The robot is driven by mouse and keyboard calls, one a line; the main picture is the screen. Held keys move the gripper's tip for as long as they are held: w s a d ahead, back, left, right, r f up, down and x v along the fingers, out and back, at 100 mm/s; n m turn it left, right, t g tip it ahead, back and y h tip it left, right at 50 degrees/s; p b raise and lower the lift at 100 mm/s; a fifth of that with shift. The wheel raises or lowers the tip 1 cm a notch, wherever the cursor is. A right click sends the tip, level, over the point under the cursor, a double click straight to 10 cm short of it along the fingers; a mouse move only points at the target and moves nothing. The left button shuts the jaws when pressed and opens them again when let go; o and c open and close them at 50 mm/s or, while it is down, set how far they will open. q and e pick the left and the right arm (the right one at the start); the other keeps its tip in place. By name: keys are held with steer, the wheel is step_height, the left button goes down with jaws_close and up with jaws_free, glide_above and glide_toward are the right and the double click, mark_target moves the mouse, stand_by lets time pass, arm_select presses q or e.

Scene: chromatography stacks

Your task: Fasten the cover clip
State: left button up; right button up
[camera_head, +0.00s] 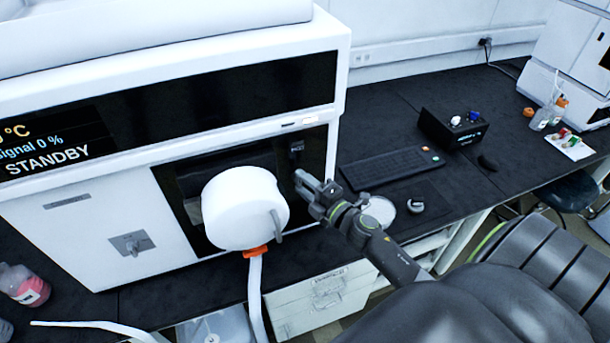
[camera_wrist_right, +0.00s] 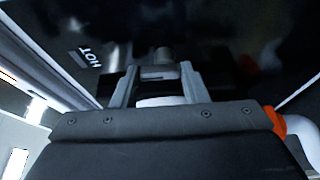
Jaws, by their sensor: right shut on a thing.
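My right gripper (camera_head: 303,181) is at the dark recessed panel of the large white instrument, just right of the round white cover (camera_head: 240,208). Its two fingers (camera_wrist_right: 158,86) show in the right wrist view, closed on the small grey and dark cover clip (camera_wrist_right: 159,71). The clip is mostly hidden by the fingers in the head view, and I cannot tell whether it is latched. The round cover sticks out from the panel, with a grey curved handle (camera_head: 277,225) on its right side. My left gripper is not in view.
An orange collar (camera_head: 256,251) and white hose (camera_head: 255,290) hang below the cover. A label reading HOT (camera_wrist_right: 90,60) is close by the fingers. A keyboard (camera_head: 391,167) and black box (camera_head: 453,128) lie to the right; a pink bottle (camera_head: 24,286) stands at left.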

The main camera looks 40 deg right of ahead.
steer(key=shift+n+p, duration=0.4)
steer(key=shift+p, duration=0.05)
steer(key=o, duration=1)
steer(key=shift+a, duration=0.1)
steer(key=s+d+b, duration=0.1)
steer(key=s+b, duration=1)
steer(key=s+d+b, duration=0.1)
steer(key=s+b, duration=0.4)
steer(key=s, duration=0.1)
steer(key=shift+s+d, duration=0.1)
steer(key=shift+d, duration=0.25)
